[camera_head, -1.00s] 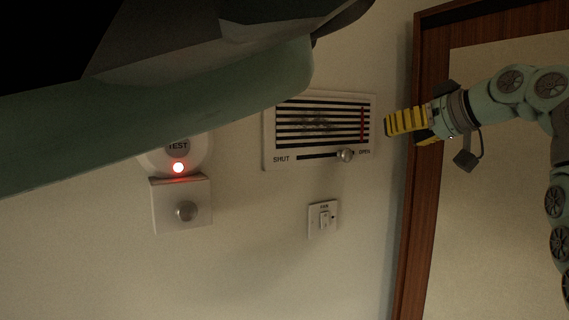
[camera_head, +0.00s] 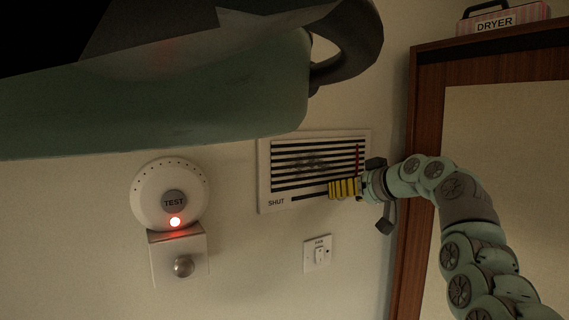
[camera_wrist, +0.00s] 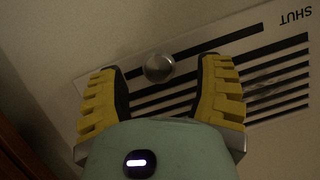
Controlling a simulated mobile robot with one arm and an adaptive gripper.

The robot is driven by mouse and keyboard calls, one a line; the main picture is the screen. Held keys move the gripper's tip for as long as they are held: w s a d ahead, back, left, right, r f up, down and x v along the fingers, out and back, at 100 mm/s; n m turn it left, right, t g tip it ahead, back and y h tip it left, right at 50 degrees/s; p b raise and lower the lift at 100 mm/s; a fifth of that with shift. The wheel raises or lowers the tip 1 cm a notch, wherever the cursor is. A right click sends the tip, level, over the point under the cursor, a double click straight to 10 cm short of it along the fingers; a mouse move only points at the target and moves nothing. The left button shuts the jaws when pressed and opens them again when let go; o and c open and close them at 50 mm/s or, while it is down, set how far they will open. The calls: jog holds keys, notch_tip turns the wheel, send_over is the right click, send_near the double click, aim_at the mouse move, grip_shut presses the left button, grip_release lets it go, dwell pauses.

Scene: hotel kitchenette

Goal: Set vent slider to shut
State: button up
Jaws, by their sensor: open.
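The vent (camera_head: 265,176) is a white wall panel with dark slats. Its slot runs along the lower edge from the SHUT label at the left, and the OPEN end is hidden behind my gripper in the head view. The slider knob (camera_wrist: 159,68) is a round metal knob on the slot, seen in the wrist view well away from the SHUT label (camera_wrist: 296,17). My gripper (camera_head: 332,189) is at the slot's right part. In the wrist view its yellow fingers (camera_wrist: 158,82) are open, one on each side of the knob, with gaps visible.
A round alarm (camera_head: 150,195) with a TEST button and red light is left of the vent, above a box with a knob (camera_head: 183,266). A switch (camera_head: 318,254) is below the vent. A wooden frame (camera_head: 425,110) stands at the right, with a dryer box (camera_head: 505,20) above.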

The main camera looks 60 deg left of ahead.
jog(key=shift+p+x, duration=0.9)
jog(key=shift+p, duration=0.15)
jog(key=shift+a, duration=0.25)
jog(key=shift+w+f, duration=0.1)
grip_shut()
